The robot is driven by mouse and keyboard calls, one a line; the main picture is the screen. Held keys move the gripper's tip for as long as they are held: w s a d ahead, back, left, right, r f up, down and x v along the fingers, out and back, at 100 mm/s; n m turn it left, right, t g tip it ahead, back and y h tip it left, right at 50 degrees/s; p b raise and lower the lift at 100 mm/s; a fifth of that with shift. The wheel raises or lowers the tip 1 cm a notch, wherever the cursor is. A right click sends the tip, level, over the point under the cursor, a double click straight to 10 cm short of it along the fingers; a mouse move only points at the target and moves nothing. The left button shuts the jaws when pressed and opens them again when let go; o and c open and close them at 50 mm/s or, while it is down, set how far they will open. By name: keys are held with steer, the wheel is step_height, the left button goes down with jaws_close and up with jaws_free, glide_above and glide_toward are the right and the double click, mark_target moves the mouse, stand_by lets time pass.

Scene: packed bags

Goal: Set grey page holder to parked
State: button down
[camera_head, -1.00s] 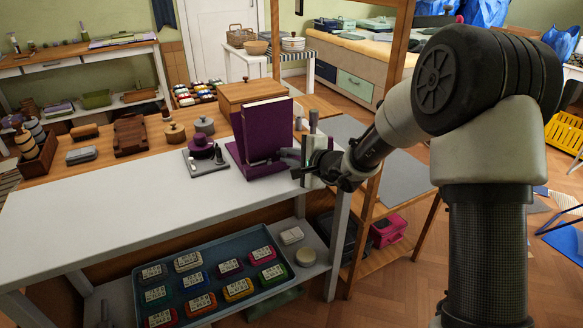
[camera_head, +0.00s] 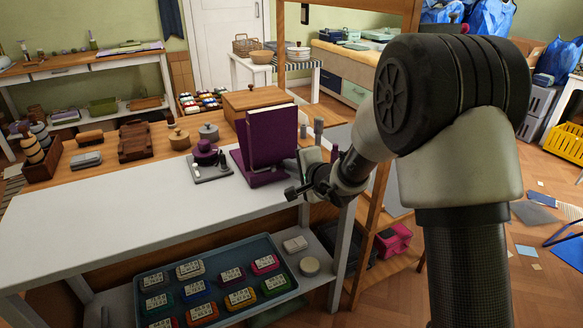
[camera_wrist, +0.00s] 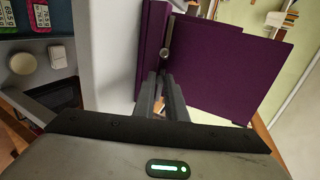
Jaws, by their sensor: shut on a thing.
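A purple book stand (camera_head: 271,138) with pale pages behind its front stands at the right end of the white-topped table. Its purple panels fill much of the wrist view (camera_wrist: 230,70). The grey page holder (camera_wrist: 166,52) shows there as a short rod with a round end against the purple panel, just beyond my fingertips. My gripper (camera_head: 297,190) is at the front right of the stand, low near the table edge. Its two dark fingers (camera_wrist: 165,98) are close together, shut on the grey page holder. The fingers hide the exact contact.
A grey plate with a purple round piece (camera_head: 206,158) sits left of the stand. A wooden box (camera_head: 256,100) is behind it. A wooden post (camera_head: 380,190) rises close to my arm. The front of the white tabletop (camera_head: 130,215) is clear. A blue tray (camera_head: 215,290) holds several coloured blocks below.

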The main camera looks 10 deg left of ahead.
steer(key=c, duration=1.8)
jaws_free()
steer(key=p+v, duration=0.2)
steer(key=v, duration=1.5)
steer(key=shift+s, duration=0.2)
steer(key=shift+r, duration=0.1)
steer(key=s+a+r+n+g+y, duration=0.1)
steer(key=s+a+r+n+g, duration=0.2)
steer(key=s, duration=0.4)
steer(key=s+a+r+n+g+y, duration=0.1)
steer(key=s+r+n+g, duration=0.3)
steer(key=s, duration=0.4)
steer(key=s+d+n+t+h, duration=0.1)
steer(key=s+d+n+h, duration=0.1)
steer(key=s+d+h, duration=0.5)
steer(key=s+d+n+h, duration=0.2)
steer(key=s+d, duration=0.1)
steer(key=d, duration=0.8)
step_height(320, 180, up, 26)
steer(key=p, duration=2.6)
steer(key=shift+d+h, duration=0.3)
steer(key=shift+d, duration=0.15)
